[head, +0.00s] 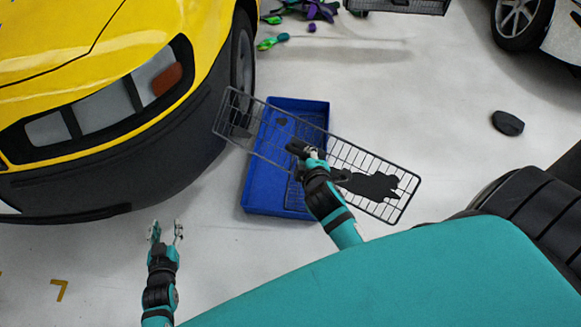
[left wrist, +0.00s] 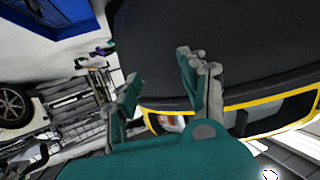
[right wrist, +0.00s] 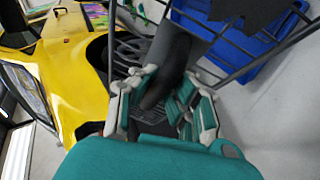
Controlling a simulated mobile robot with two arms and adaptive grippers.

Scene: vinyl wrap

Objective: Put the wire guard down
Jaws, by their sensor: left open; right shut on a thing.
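The wire guard (head: 345,158) is a long dark wire-mesh rack in the head view. It is tilted across the picture, in front of a blue tray (head: 250,205) on the floor. My right gripper (head: 302,150) is shut on the guard near its middle. The right wrist view shows the guard's frame (right wrist: 205,33) close to the right gripper (right wrist: 158,92). Whether the guard touches the tray cannot be told. My left gripper (head: 165,232) is open and empty near the yellow car's bumper; its open fingers also show in the left wrist view (left wrist: 160,88).
A yellow car (head: 110,40) with a dark bumper (head: 110,170) stands at the left, close to the tray. A dark object (head: 508,123) lies on the floor at the right. Colourful items (head: 310,10) lie at the back.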

